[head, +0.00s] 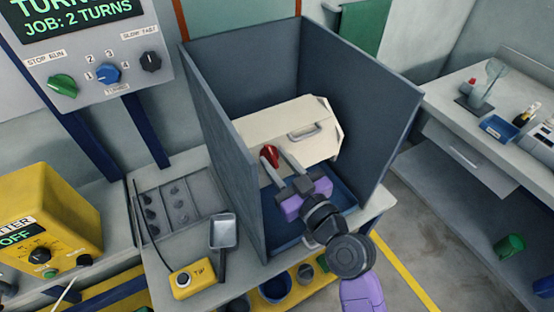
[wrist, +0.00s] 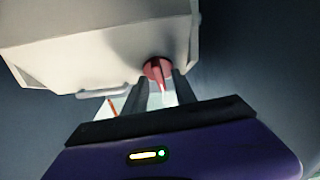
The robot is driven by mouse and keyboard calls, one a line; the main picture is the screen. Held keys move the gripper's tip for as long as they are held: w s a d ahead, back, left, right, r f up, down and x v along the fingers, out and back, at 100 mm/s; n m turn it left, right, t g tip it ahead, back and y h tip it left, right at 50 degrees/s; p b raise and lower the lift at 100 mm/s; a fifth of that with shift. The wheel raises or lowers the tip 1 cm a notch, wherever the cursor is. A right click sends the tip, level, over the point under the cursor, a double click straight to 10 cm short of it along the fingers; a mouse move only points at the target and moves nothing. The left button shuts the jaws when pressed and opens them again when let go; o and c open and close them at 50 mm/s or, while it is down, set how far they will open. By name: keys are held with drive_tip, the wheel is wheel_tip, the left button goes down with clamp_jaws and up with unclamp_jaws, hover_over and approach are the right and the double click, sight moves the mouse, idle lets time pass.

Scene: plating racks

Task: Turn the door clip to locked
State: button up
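The door clip is a red knob (head: 269,154) on the near left part of the cream box (head: 300,118). In the wrist view the red clip (wrist: 158,69) shows a round base with a narrow tapering handle pointing down toward my gripper. My gripper (head: 276,161) reaches to it inside the grey enclosure. In the wrist view my gripper's fingers (wrist: 160,88) stand apart, one on each side of the handle, with visible gaps. I cannot tell whether either finger touches the clip. No locked mark can be read.
Tall grey panels (head: 219,135) stand left, behind and right of the box, close to my arm. A silver handle (head: 303,131) is on the box. A yellow pendant (head: 194,281) lies on the bench at left front. A control panel (head: 90,55) hangs at upper left.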

clamp_jaws()
drive_tip(key=shift+r+m+p, duration=0.15)
drive_tip(key=shift+m+p, duration=0.35)
drive_tip(key=shift+p, duration=0.1)
drive_tip(key=shift+m+t+h, duration=0.3)
drive_tip(key=shift+m+h, duration=0.2)
unclamp_jaws()
drive_tip(key=shift+s+f, duration=0.1)
drive_tip(key=shift+f, duration=0.1)
drive_tip(key=b+v, duration=0.1)
drive_tip(key=v, duration=0.6)
drive_tip(key=shift+s+d+b, duration=0.25)
drive_tip(key=shift+b, duration=0.1)
